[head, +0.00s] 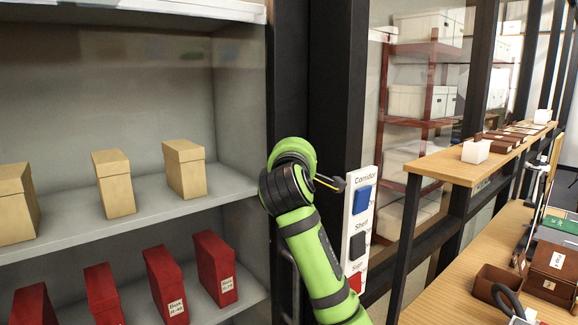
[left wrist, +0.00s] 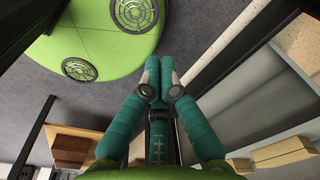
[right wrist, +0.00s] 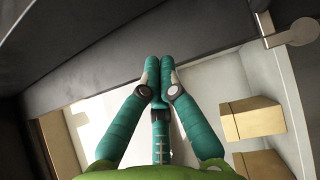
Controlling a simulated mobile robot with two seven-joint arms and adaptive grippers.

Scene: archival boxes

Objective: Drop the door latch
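A metal lever latch (right wrist: 290,36) sits at the upper right of the right wrist view, on a pale edge beside a dark post. In the head view a small dark and brass lever (head: 330,183) shows just right of my right wrist, partly hidden; it may be the same latch. My right gripper (right wrist: 159,65) has its teal fingers together, with nothing seen between them, and is apart from the latch in the picture. In the head view my right arm hides that gripper. My left gripper (left wrist: 158,65) is also shut and empty, and is outside the head view.
A shelf cabinet (head: 70,230) holds tan boxes (head: 185,168) and red boxes (head: 215,267). A white panel (head: 358,226) labelled Corridor, Shelf and Sign carries coloured switches beside the dark post (head: 338,90). A wooden counter (head: 455,170) and a lower desk stand at right.

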